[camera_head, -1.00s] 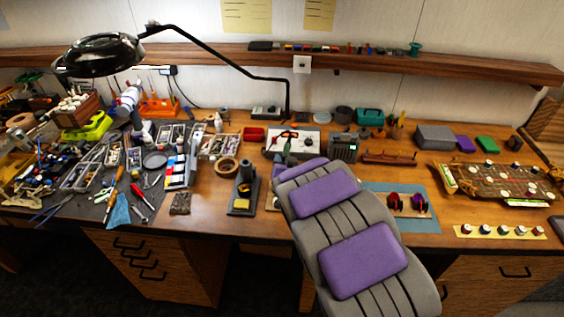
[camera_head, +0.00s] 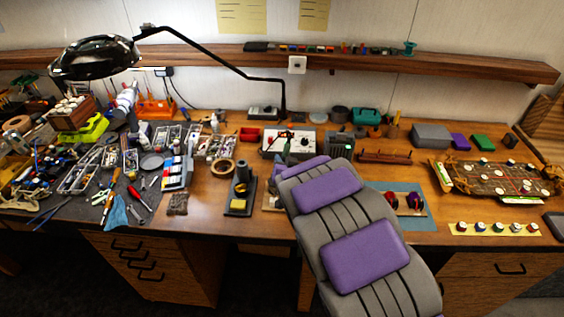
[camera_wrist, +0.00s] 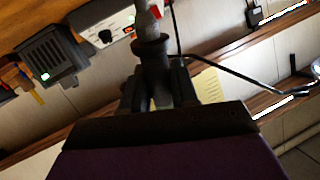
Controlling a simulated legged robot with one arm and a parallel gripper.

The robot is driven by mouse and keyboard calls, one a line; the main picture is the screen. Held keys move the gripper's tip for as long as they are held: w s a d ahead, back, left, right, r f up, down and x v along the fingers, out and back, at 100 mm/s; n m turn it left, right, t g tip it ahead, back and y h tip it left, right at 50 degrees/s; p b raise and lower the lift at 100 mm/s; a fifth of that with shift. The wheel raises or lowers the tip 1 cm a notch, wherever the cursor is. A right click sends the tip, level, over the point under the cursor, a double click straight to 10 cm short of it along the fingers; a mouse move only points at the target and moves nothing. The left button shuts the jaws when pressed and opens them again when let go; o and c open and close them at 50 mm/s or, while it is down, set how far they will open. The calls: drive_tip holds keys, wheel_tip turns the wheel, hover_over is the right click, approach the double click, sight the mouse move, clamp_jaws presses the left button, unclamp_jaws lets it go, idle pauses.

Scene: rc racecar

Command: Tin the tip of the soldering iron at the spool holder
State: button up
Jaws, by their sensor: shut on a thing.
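My gripper (camera_wrist: 158,85) is shut on a dark, collared handle (camera_wrist: 152,50), which I take to be the soldering iron, in the wrist view. I cannot make out its tip clearly. In the head view my purple-padded grey arm hides the gripper; a dark piece shows above the arm's far end. The iron appears apart from the spools.
A dark stand with a yellow sponge (camera_head: 238,204) is left of my arm. A white control unit (camera_head: 278,143) and grey vented box (camera_wrist: 52,53) are behind. A lamp arm (camera_head: 225,65) spans above. Tools crowd the left; bare wood lies between mat and board (camera_head: 470,180).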

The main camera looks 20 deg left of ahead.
sight(283, 155)
drive_tip(key=shift+f, duration=0.7)
idle(2.4)
drive_tip(key=shift+a+r, duration=0.1)
drive_tip(key=shift+r, duration=0.05)
idle(2.4)
drive_tip(key=shift+r+p, duration=0.85)
drive_tip(key=shift+r, duration=2.05)
